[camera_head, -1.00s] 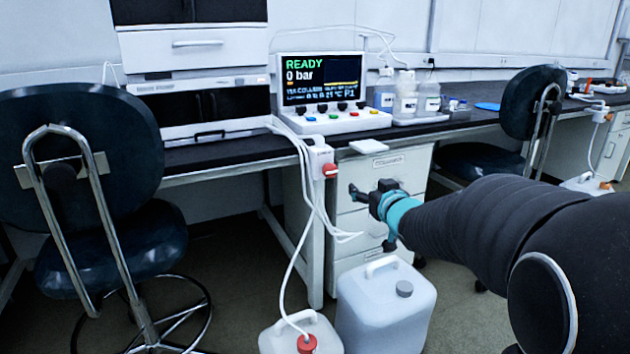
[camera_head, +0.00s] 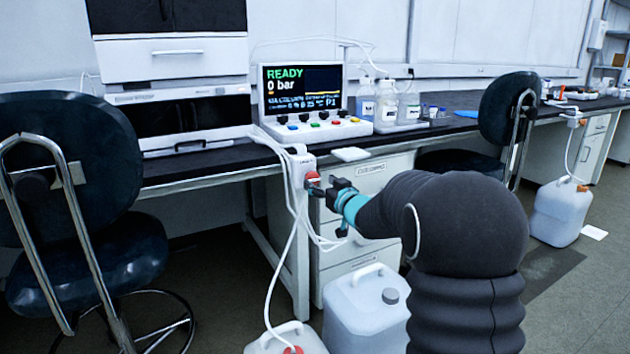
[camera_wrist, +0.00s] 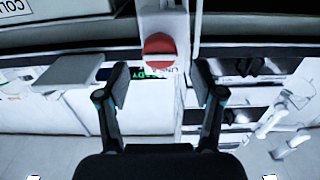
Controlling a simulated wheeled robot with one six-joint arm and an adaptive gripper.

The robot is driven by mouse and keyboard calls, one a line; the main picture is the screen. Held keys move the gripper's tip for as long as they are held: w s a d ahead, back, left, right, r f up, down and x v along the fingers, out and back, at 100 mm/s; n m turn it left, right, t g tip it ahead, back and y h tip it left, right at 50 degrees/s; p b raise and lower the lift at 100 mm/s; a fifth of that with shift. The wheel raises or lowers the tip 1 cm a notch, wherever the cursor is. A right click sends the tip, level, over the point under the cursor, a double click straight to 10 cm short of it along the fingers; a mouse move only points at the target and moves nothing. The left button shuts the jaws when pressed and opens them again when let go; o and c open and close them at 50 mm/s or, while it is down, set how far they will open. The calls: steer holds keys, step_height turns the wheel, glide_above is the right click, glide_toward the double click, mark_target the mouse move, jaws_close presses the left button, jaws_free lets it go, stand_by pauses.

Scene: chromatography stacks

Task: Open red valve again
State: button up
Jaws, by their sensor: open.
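The red valve (camera_head: 313,178) is a round red knob on a white box (camera_head: 299,166) at the bench's front edge, below the instrument. My gripper (camera_head: 324,187) is right beside the valve in the head view. In the wrist view my gripper (camera_wrist: 160,80) is open and empty, with one finger on each side of the valve's line. The knob lies ahead of the fingertips. I cannot tell whether they touch it.
The instrument screen (camera_head: 302,88) reads READY and 0 bar. White tubes (camera_head: 287,250) hang from the box to a red-capped canister (camera_head: 285,341). A larger white canister (camera_head: 363,305) stands below my arm. Chairs stand left (camera_head: 75,190) and right (camera_head: 505,115).

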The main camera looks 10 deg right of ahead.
mark_target(314, 179)
steer(key=shift+x, duration=1.95)
steer(key=shift+c, duration=0.2)
steer(key=c, duration=1.1)
